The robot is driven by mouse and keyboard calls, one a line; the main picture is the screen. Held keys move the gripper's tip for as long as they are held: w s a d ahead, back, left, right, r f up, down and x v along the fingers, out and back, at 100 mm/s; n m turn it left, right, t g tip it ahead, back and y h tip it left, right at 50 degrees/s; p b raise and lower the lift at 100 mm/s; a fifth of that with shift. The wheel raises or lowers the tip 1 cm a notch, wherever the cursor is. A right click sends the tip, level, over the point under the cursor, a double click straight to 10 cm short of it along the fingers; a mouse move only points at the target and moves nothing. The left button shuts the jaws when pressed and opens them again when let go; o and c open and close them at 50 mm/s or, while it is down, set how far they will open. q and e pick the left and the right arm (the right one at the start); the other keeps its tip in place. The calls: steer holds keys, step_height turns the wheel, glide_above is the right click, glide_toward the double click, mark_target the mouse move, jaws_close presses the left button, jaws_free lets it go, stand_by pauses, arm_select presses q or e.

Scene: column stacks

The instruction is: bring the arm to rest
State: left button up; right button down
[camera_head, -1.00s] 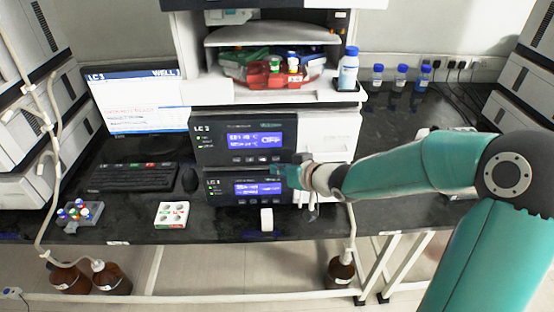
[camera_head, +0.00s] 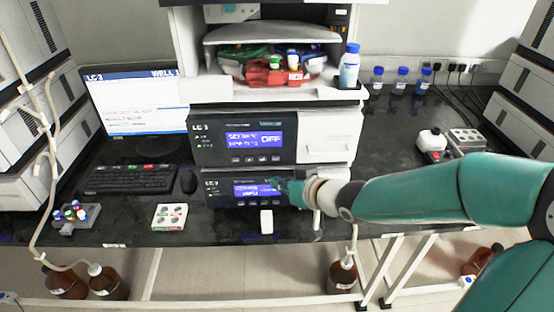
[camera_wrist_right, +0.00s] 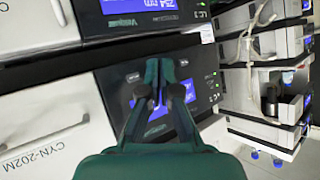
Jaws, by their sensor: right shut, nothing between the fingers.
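My right arm comes in from the right in the head view. Its teal gripper (camera_head: 279,187) is in front of the lower display module (camera_head: 222,190) of the LC 3 column stack. In the right wrist view the gripper's fingers (camera_wrist_right: 163,75) are together with nothing between them, pointing at the module's front with its blue screen (camera_wrist_right: 150,112). I cannot tell whether the fingertips touch the panel. The upper module (camera_head: 215,145) shows a lit blue screen reading OFF. My left gripper is not in view.
A keyboard (camera_head: 130,179), a mouse (camera_head: 188,180), a vial rack (camera_head: 75,222) and a white tray (camera_head: 169,217) lie on the dark bench to the left. Blue-capped bottles (camera_head: 402,82) stand at the back right. A white-topped item (camera_head: 431,141) and a grey block (camera_head: 466,141) stand right of the stack.

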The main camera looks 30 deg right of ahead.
stand_by(0.3)
steer(key=s+a+f+g+y, duration=0.1)
steer(key=a+f+g, duration=0.3)
steer(key=f, duration=0.5)
steer(key=s+a+f+g+y, duration=0.1)
steer(key=a+f+y, duration=0.1)
steer(key=a+f, duration=0.6)
steer(key=s+a+f+g, duration=0.3)
steer(key=s+f, duration=0.5)
steer(key=f, duration=0.1)
steer(key=s+a+f+g, duration=0.3)
steer(key=s+f, duration=0.5)
steer(key=f, duration=0.1)
steer(key=shift+f+m+g, duration=0.15)
steer(key=shift+m+g, duration=0.15)
steer(key=shift+g, duration=0.1)
